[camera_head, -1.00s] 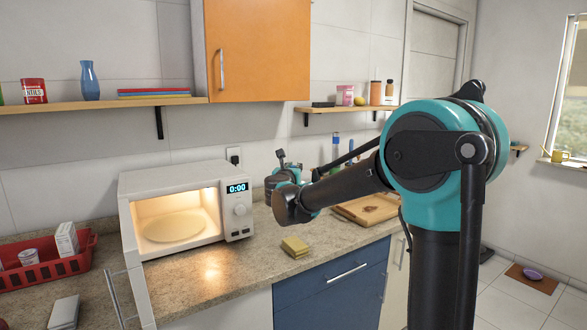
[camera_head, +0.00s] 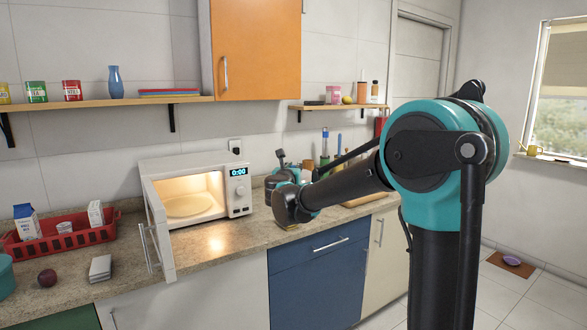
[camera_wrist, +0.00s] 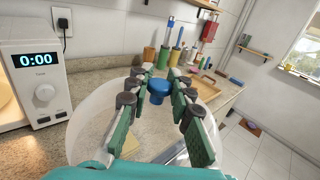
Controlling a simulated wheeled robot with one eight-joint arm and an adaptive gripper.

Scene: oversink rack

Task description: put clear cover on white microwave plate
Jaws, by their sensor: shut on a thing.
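The white microwave plate (camera_head: 190,206) lies inside the lit microwave (camera_head: 242,190), whose door (camera_head: 158,232) stands open. My gripper (camera_wrist: 158,84) is shut on the blue knob (camera_wrist: 158,92) of the clear cover (camera_wrist: 92,118), seen in the wrist view. The cover is a see-through dome below the fingers, and it hangs right of the microwave over the counter. In the head view my arm hides the fingers and the cover.
A red basket (camera_head: 70,241) with cartons stands left of the microwave, near a dark round fruit (camera_head: 47,278) and a light block (camera_head: 100,268). A shelf (camera_head: 60,106) hangs above. Utensils (camera_wrist: 165,55) stand behind my gripper. Counter before the microwave is clear.

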